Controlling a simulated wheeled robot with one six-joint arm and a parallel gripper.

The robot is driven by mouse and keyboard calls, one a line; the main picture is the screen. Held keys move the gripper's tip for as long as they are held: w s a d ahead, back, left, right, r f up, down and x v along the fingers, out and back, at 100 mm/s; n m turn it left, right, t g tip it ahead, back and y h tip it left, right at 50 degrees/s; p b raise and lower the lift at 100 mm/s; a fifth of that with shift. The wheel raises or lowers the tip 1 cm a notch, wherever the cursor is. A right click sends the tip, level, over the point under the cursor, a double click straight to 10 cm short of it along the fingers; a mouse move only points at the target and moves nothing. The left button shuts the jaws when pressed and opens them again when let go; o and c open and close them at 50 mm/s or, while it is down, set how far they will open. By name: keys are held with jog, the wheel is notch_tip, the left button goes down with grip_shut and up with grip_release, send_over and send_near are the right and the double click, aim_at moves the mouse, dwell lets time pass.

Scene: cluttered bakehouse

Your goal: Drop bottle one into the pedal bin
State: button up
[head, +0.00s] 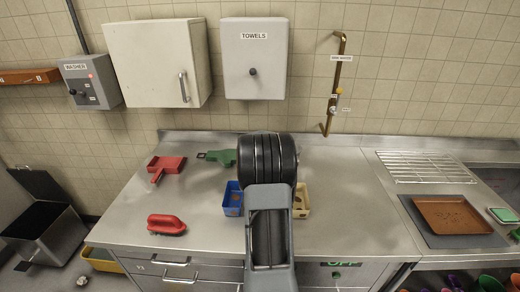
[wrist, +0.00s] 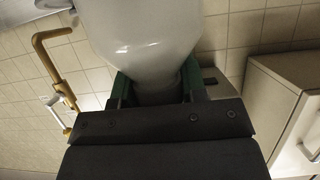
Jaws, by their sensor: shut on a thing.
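My gripper (wrist: 152,92) is shut on a pale grey-white bottle (wrist: 142,38) in the wrist view. The green-edged fingers sit on both sides of its narrower part, and its wide part fills the top middle of the view. I cannot read a number on it. In the head view my arm hides the gripper and the bottle. The pedal bin (head: 52,240) appears to be the grey box on the floor at the far left, with its dark lid raised. It stands left of the counter, well apart from my arm.
A yellow crate (head: 102,260) stands beside the bin. A wall cabinet (head: 150,62) and towel box (head: 253,58) hang above.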

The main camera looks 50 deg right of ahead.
jog(key=shift+f, duration=0.45)
jog(key=shift+f, duration=0.15)
jog(key=o, duration=1.2)
jog(key=shift+c, duration=0.2)
